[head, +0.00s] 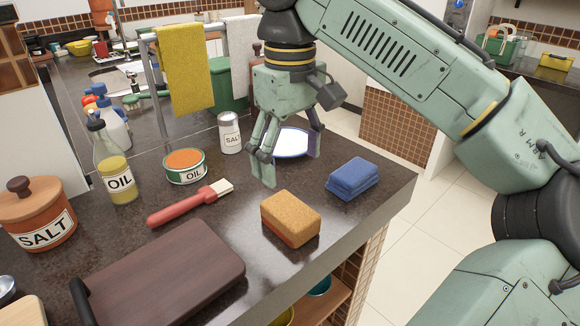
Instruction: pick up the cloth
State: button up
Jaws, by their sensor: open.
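A blue folded cloth (352,179) lies on the dark counter near its right edge. My gripper (290,164) hangs above the counter with its fingers spread. It is open and empty, to the left of the blue cloth and apart from it. A yellow cloth (185,72) and a white cloth (240,55) hang over a metal rail behind the counter. My gripper's wrist partly covers the white cloth.
An orange sponge (290,217) lies in front of my gripper. A white dish (292,143) sits behind the fingers. A salt can (230,133), an oil tin (184,166) and a red brush (190,203) stand or lie to the left. A brown board (160,275) fills the front left.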

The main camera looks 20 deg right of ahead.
aim_at(358, 175)
jog(key=i+j+z, duration=0.1)
jog(key=z, duration=0.3)
jog(key=i+j+z, duration=0.1)
jog(key=z, duration=0.3)
jog(key=j+z, duration=0.2)
jog(key=z, duration=0.2)
jog(key=i, duration=0.05)
